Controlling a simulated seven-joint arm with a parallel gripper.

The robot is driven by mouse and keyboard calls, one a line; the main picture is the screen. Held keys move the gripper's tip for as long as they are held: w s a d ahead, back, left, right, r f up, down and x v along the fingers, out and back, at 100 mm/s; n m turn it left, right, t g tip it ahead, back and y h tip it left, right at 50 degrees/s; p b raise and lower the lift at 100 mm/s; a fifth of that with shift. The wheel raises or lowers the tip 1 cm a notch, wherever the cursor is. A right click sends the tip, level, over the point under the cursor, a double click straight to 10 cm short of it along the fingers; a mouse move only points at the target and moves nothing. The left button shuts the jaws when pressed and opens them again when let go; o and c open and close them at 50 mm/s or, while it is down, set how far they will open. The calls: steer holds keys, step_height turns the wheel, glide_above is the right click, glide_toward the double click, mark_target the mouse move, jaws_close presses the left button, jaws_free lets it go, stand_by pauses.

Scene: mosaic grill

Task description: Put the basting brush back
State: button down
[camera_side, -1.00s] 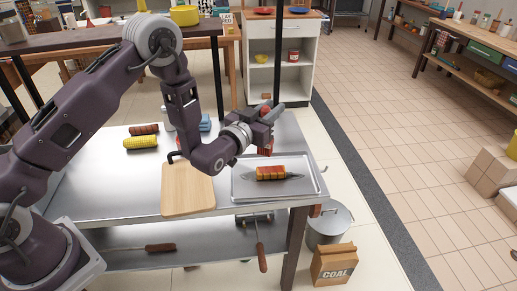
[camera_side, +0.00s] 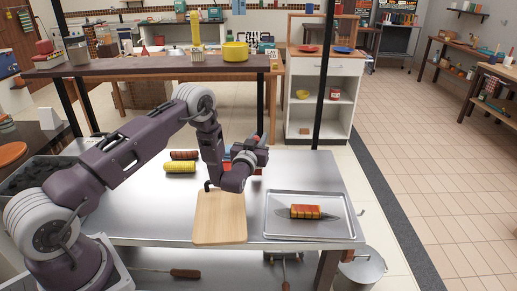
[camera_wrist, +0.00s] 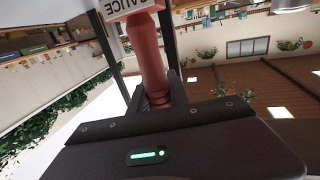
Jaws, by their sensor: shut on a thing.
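My gripper (camera_side: 254,157) is above the back of the steel table, left of the tray, in the side view. In the wrist view its fingers (camera_wrist: 158,98) are shut on a reddish, handle-like thing (camera_wrist: 150,55), which looks like the basting brush. Its bristles cannot be made out. A white label (camera_wrist: 128,8) with partly cut-off dark letters shows at its far end in the wrist view. I cannot tell whether they touch. In the side view a little red shows around my gripper, but the brush's outline is unclear there.
Corn (camera_side: 180,167) and a sausage (camera_side: 185,155) lie at the back left.

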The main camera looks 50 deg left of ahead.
steer(key=shift+f, duration=0.95)
steer(key=c, duration=1.2)
jaws_free()
steer(key=shift+f, duration=0.15)
steer(key=shift+c, duration=0.2)
